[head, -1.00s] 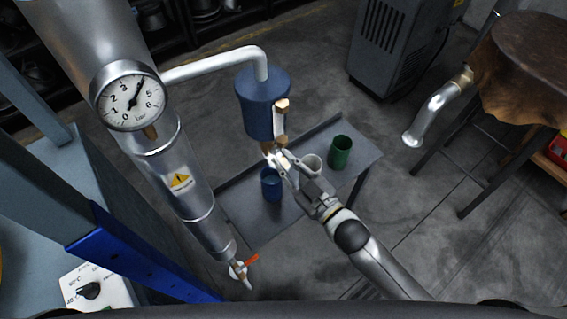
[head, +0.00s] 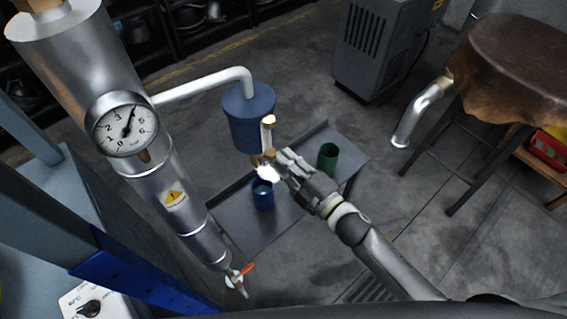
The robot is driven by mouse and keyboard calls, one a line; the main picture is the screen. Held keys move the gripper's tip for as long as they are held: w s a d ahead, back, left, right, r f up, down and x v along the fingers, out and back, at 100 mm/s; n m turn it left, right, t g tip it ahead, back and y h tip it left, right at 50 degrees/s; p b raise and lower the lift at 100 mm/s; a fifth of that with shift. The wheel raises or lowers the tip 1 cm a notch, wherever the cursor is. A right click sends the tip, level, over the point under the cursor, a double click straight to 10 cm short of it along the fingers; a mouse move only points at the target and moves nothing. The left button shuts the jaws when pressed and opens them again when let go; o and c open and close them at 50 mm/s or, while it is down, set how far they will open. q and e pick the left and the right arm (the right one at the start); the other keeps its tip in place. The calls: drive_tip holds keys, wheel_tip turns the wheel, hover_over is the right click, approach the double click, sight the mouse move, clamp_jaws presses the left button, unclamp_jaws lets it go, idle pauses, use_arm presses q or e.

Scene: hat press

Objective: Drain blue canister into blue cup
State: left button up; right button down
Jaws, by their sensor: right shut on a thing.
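The blue canister (head: 249,118) hangs above a low grey table, joined to a white pipe. A pale lever with brass ends (head: 267,134) is on its front right side. The blue cup (head: 263,198) stands upright on the table below the canister. My right gripper (head: 268,165) comes from the lower right and is shut at the lower end of the lever, just above the cup. A bright glare hides its fingertips and the canister's outlet, so I cannot see any flow. My left gripper is not in view.
The green cup (head: 328,157) stands on the grey table (head: 238,212), right of my gripper. A steel cylinder with a dial gauge (head: 125,130) and an orange-handled tap (head: 240,272) stands at left. A leather-covered stool (head: 520,65) is at right. Floor between is clear.

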drive_tip(key=shift+d+r+n, duration=0.1)
drive_tip(key=shift+r+n, duration=0.25)
drive_tip(key=shift+n, duration=0.6)
drive_tip(key=shift+r+n, duration=0.3)
drive_tip(key=shift+n, duration=0.65)
drive_tip(key=c, duration=1.4)
unclamp_jaws()
drive_tip(key=v, duration=1.2)
